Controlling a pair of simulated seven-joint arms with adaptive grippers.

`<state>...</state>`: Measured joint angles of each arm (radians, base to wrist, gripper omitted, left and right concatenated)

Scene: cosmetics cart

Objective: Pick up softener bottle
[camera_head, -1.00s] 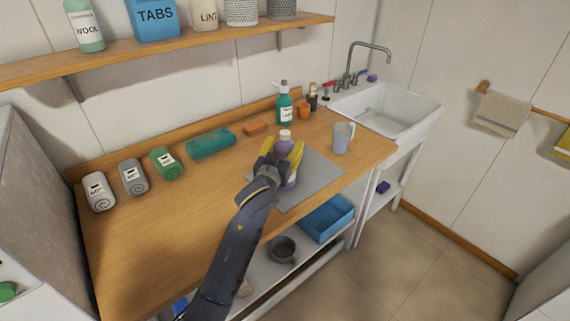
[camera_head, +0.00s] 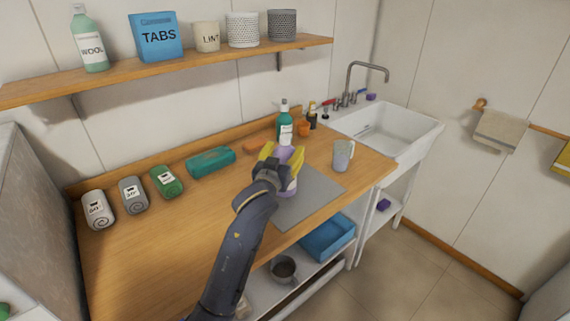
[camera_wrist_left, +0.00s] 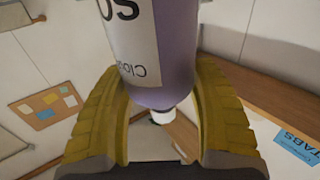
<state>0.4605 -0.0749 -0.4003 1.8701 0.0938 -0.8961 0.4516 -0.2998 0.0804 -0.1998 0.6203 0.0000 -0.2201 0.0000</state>
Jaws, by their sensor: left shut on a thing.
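The softener bottle (camera_head: 290,186) is purple with a pale label and a light cap. It is upright over the grey mat on the wooden counter. My left gripper (camera_head: 281,157) has its yellow fingers closed around the bottle's upper part. In the left wrist view the bottle (camera_wrist_left: 178,60) appears upside down between the two yellow fingers (camera_wrist_left: 160,105), with its white cap toward the bottom of the picture. Whether its base clears the mat is hard to tell. My right gripper is in neither view.
A teal bundle (camera_head: 211,162) and rolled towels (camera_head: 166,181) lie to the left. The grey mat (camera_head: 310,200) has bare room; the sink (camera_head: 385,128) is beyond.

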